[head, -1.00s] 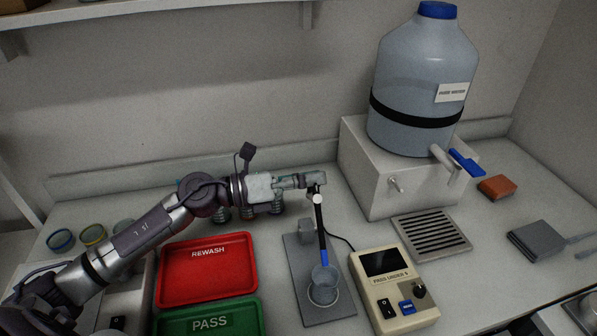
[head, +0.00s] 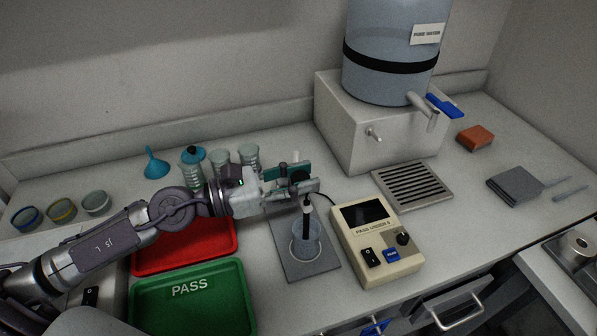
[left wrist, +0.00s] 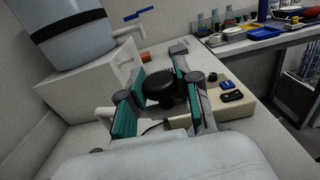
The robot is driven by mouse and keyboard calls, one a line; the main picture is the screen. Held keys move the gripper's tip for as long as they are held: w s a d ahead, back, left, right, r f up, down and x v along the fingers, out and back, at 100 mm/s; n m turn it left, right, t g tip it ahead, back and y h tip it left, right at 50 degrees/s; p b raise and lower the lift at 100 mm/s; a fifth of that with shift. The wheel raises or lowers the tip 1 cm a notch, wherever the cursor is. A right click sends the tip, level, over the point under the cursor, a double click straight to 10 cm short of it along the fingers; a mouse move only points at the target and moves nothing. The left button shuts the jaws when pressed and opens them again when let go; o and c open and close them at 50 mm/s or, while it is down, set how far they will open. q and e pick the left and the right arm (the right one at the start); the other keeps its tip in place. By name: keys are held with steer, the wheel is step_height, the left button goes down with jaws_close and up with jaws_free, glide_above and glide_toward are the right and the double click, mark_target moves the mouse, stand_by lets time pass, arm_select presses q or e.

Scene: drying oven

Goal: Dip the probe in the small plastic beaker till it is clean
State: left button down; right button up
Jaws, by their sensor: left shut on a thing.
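My left gripper (head: 304,184) is over the small plastic beaker and shut on the top of the probe (head: 306,222). The probe is a dark, nearly upright rod with a white collar below the fingers. Its lower part is inside the clear beaker (head: 299,252), so its tip cannot be made out. The beaker stands on a grey plate (head: 318,270). In the left wrist view the probe's round black head (left wrist: 160,88) sits between the teal finger pads. My right gripper is not in view.
The cream meter (head: 376,245) stands right of the plate. The red tray (head: 190,255) and green PASS tray (head: 192,305) lie to the left. Cups and a blue funnel (head: 155,165) stand behind. A water jug (head: 390,80) on a grey box (head: 375,135) is at the back.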

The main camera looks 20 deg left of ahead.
arm_select(q)
steer(key=shift+s+f, duration=0.1)
steer(key=shift+f, duration=0.15)
steer(key=c, duration=1)
jaws_free()
steer(key=shift+o, duration=1)
steer(key=shift+r, duration=0.1)
steer(key=v, duration=1.2)
